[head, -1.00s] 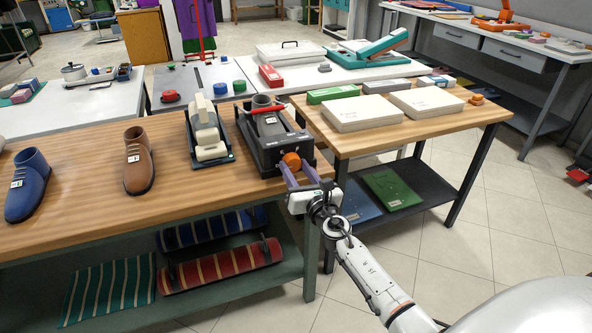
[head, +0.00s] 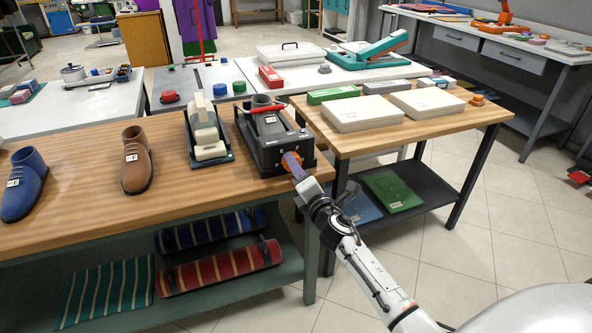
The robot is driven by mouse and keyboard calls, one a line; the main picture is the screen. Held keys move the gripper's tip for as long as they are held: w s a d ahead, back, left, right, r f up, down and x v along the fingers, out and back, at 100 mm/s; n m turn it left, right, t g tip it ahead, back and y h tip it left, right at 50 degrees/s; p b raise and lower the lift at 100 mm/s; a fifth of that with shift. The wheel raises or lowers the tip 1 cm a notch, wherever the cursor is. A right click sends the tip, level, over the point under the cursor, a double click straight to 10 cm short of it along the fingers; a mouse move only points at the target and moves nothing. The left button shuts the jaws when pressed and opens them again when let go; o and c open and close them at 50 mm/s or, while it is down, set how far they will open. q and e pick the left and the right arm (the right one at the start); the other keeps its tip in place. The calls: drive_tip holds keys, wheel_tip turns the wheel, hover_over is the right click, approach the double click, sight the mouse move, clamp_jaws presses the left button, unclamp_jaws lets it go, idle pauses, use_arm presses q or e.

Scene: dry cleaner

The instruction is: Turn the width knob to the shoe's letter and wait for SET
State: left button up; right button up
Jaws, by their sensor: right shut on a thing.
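The dark stretching machine (head: 268,150) stands at the right end of the wooden bench, with a grey shoe (head: 266,118) and a red lever (head: 268,107) on top. The orange width knob (head: 284,157) is on its front right and is partly hidden by my fingers. My right gripper (head: 292,162) is shut on the knob, its purple fingers stacked one over the other. The knob's letters and any SET sign are too small to read. My left gripper is not in view.
A side table (head: 370,141) with white boxes is close on the right. Rolled striped mats (head: 220,268) lie on the lower shelf.

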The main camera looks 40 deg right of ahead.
use_arm(q)
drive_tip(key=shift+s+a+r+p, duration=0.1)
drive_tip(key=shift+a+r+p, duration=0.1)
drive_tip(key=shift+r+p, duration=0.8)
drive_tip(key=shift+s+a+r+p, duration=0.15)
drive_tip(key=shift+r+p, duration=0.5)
drive_tip(key=shift+p, duration=0.6)
use_arm(e)
drive_tip(key=shift+m, duration=14.6)
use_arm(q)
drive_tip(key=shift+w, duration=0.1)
use_arm(e)
drive_tip(key=o, duration=1)
drive_tip(key=shift+s, duration=0.15)
